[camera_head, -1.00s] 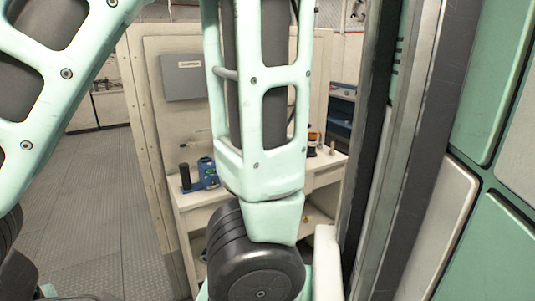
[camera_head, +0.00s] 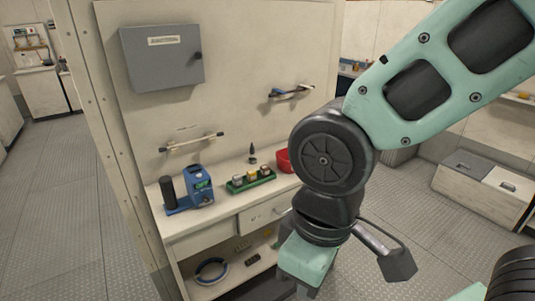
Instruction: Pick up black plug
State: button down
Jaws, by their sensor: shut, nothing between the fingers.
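A small dark upright piece (camera_head: 252,155), narrow at the top and wider at the base, stands at the back of the white workbench (camera_head: 215,238). It may be the black plug, but it is too small to be sure. My arm crosses the right half of the view, and its black joint hangs in front of the bench's right end. I cannot make out my gripper's fingers in this view. The right end of the bench top is hidden behind my arm.
A blue device (camera_head: 200,187) with a black cylinder (camera_head: 168,191), a green tray (camera_head: 250,181) of small parts and a red bowl (camera_head: 283,160) stand on the bench. Drawers and a lower shelf (camera_head: 245,272) are below. Open floor (camera_head: 70,200) lies left.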

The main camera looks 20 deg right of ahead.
aim_at(252, 159)
jog(key=i+j+z, duration=0.25)
jog(key=j, duration=0.3)
jog(key=j+z, duration=0.25)
jog(key=j, duration=0.3)
jog(key=i+l+u, duration=0.3)
jog(key=i+l, duration=0.3)
jog(key=i+l+u, duration=0.3)
jog(key=i+l, duration=0.45)
